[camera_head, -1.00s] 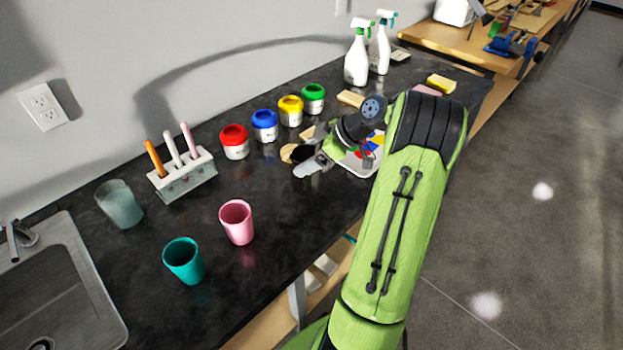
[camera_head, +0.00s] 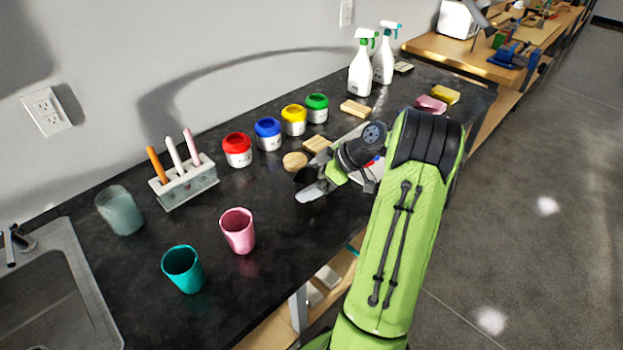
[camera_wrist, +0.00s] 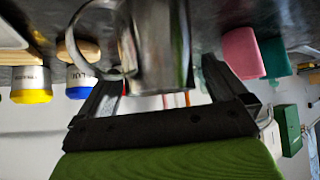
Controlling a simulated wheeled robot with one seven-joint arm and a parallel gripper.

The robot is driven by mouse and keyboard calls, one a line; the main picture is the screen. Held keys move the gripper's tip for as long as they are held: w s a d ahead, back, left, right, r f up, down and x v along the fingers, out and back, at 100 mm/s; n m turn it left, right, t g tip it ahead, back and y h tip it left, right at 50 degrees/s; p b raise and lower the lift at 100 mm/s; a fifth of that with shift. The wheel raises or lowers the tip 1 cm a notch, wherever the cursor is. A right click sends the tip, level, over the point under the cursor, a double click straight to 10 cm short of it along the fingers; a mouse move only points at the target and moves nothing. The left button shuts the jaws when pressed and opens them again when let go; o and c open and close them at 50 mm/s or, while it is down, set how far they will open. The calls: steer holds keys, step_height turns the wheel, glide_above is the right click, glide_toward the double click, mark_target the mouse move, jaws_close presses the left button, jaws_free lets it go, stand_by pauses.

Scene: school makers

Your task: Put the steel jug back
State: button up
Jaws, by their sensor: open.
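The steel jug (camera_wrist: 160,50) fills the upper middle of the wrist view, which is upside down. Its looped handle (camera_wrist: 75,45) is on the left there, and its far end is cut off by the top edge. My gripper (camera_wrist: 160,85) is open, with one dark finger on each side of the jug. I cannot tell whether either finger touches it. In the head view my gripper (camera_head: 308,183) is low over the black counter, pointing left. The jug is hard to make out there against the fingers.
On the counter (camera_head: 120,275) stand a pink cup (camera_head: 237,231), a teal cup (camera_head: 183,269), a grey cup (camera_head: 120,210), a pen holder (camera_head: 185,184) and several paint jars (camera_head: 268,134). A wooden disc (camera_head: 293,161) lies close behind my gripper. The sink (camera_head: 50,300) is at left.

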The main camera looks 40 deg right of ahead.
steer(key=p+v, duration=0.4)
steer(key=v, duration=0.8)
steer(key=w+a+r+m+g+h, duration=0.15)
steer(key=a+r, duration=0.25)
steer(key=a, duration=0.7)
steer(key=w+a+r+m+g+h, duration=0.15)
steer(key=a+r, duration=0.35)
steer(key=a, duration=0.6)
steer(key=s+a+m+h, duration=0.1)
steer(key=s+a, duration=0.3)
steer(key=s, duration=0.4)
steer(key=s+a+m+t+h, duration=0.1)
steer(key=s+a+m, duration=0.2)
steer(key=s+a, duration=0.2)
steer(key=s, duration=0.3)
steer(key=shift+f, duration=0.4)
steer(key=shift+w+a, duration=0.1)
